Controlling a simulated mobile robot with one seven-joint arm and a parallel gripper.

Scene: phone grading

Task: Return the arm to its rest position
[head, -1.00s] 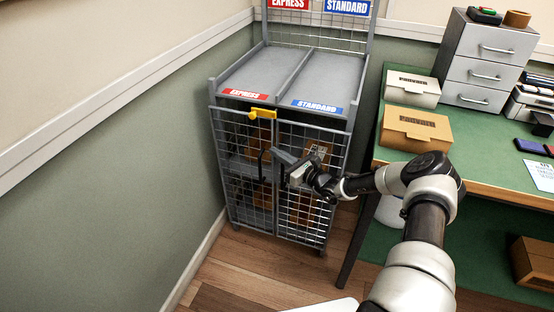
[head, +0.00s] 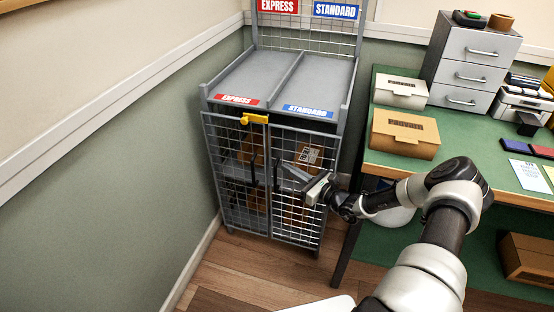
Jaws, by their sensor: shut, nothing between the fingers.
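My arm (head: 452,212) reaches in from the lower right, bent at the elbow, with its wrist pointing left. My gripper (head: 288,172) is shut and empty. It is in front of the right door of the grey wire cage cart (head: 276,188); whether it touches the door mesh or handle I cannot tell. Brown boxes (head: 309,156) show behind the mesh.
The green-topped table (head: 462,154) stands right of the cart, close beside my arm. It bears a white carton (head: 401,93), a brown carton (head: 404,134) and a grey drawer unit (head: 470,62). A box (head: 527,258) lies below. Wooden floor (head: 250,268) is clear before the cart.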

